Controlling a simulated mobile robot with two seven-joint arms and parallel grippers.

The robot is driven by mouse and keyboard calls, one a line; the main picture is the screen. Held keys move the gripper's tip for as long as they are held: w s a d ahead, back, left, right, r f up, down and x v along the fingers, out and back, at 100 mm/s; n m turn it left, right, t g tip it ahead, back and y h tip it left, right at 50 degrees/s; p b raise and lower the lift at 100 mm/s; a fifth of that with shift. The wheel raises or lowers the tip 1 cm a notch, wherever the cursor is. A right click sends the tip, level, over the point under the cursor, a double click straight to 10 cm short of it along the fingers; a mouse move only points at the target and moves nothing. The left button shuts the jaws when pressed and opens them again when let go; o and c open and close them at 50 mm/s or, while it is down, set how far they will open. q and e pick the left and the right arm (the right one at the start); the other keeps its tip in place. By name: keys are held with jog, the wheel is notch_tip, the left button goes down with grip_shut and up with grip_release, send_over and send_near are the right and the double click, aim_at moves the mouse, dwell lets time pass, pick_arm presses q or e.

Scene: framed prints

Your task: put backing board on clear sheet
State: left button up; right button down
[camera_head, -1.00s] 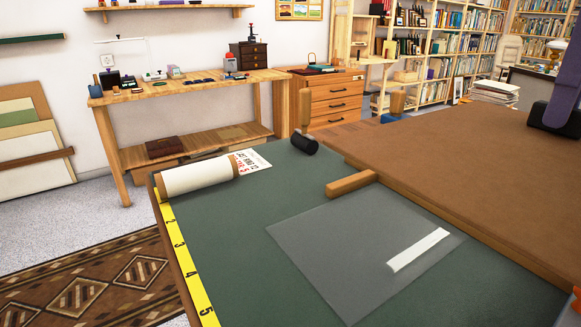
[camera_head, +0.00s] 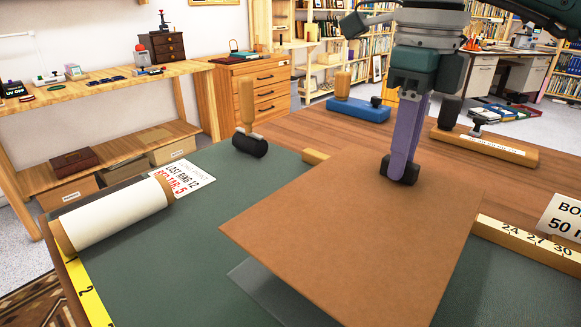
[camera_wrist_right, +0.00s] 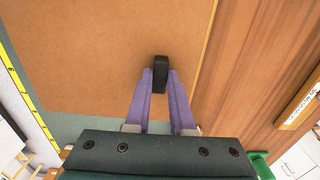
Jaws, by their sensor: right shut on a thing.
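The brown backing board (camera_head: 350,240) hangs above the green mat and covers most of the clear sheet. One corner of the clear sheet (camera_head: 262,292) shows below the board's near left edge, with a visible gap between them. My right gripper (camera_head: 402,172), with purple fingers, is shut on the board near its far right side. The white strip on the sheet is hidden. My left gripper is not in view.
A paper roll (camera_head: 115,215), a printed card (camera_head: 182,178) and a wood-handled roller (camera_head: 248,130) lie left and behind on the green mat (camera_head: 165,270). A numbered ruler (camera_head: 530,243) and a white sign (camera_head: 566,217) stand at right.

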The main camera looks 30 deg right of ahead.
aim_at(393, 191)
notch_tip(393, 191, down, 7)
jog(key=shift+r+b, duration=0.15)
jog(key=shift+b, duration=0.15)
jog(key=shift+w, duration=0.1)
jog(key=c, duration=0.8)
grip_release()
jog(key=shift+o, duration=0.2)
jog(key=shift+r, duration=0.4)
notch_tip(393, 191, up, 11)
jog(key=shift+r+p, duration=0.2)
jog(key=shift+p, duration=0.35)
